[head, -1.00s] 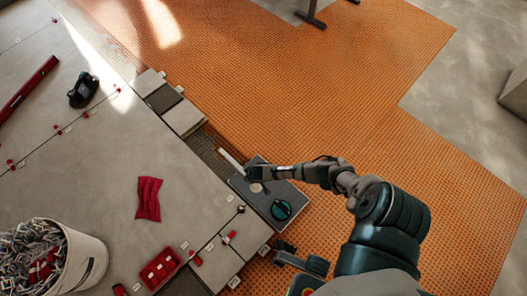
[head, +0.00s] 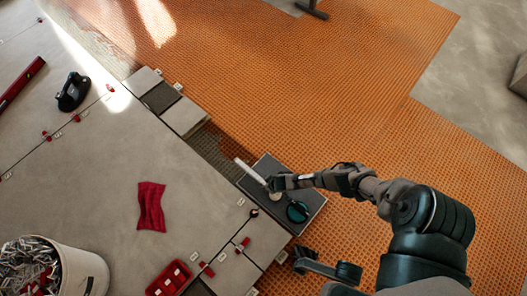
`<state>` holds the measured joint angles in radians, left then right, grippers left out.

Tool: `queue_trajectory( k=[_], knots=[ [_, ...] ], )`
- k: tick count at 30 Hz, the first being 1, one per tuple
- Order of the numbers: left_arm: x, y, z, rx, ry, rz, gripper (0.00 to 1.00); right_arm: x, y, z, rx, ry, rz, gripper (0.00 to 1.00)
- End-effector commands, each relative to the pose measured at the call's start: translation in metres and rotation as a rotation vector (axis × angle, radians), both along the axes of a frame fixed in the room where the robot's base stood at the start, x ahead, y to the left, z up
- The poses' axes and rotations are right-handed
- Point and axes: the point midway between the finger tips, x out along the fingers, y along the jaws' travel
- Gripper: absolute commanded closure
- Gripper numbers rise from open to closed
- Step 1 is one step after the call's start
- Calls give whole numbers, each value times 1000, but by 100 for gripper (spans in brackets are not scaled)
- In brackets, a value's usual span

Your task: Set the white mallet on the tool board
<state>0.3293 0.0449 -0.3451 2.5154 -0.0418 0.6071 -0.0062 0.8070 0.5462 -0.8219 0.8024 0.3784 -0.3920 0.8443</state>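The tool board (head: 312,203) is a dark grey rectangular panel at the edge of the tiled floor, right of centre. My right gripper (head: 272,184) is over its upper left part. It appears shut on the white mallet (head: 251,172), whose pale, straight length sticks out up and left past the board's edge. I cannot tell whether the mallet touches the board. A teal and black round tool (head: 297,211) lies on the board, beside the gripper.
A white bucket of clips (head: 82,270) stands at lower left. A red cloth (head: 151,206) and a red tray (head: 169,278) lie on the grey tiles. A black suction-type tool (head: 73,92) is at upper left. Orange matting (head: 330,90) beyond the board is largely clear.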

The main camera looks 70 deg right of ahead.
Motion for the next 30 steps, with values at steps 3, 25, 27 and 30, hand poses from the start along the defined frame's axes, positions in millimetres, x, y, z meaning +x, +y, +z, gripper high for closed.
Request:
queue_trajectory(
  k=[3,25,27,30],
  knots=[
    [0,-1,1,1,0,0,48,1,0,1,1,0,-1,68],
    [-12,5,6,-1,93,2,48,-8,6,55,2,-17,0,50],
    [-15,7,4,-2,126,3,48,-13,8,68,2,-17,-1,50],
    [-23,9,3,-4,163,4,48,-22,10,86,2,-15,0,50]
  ],
)
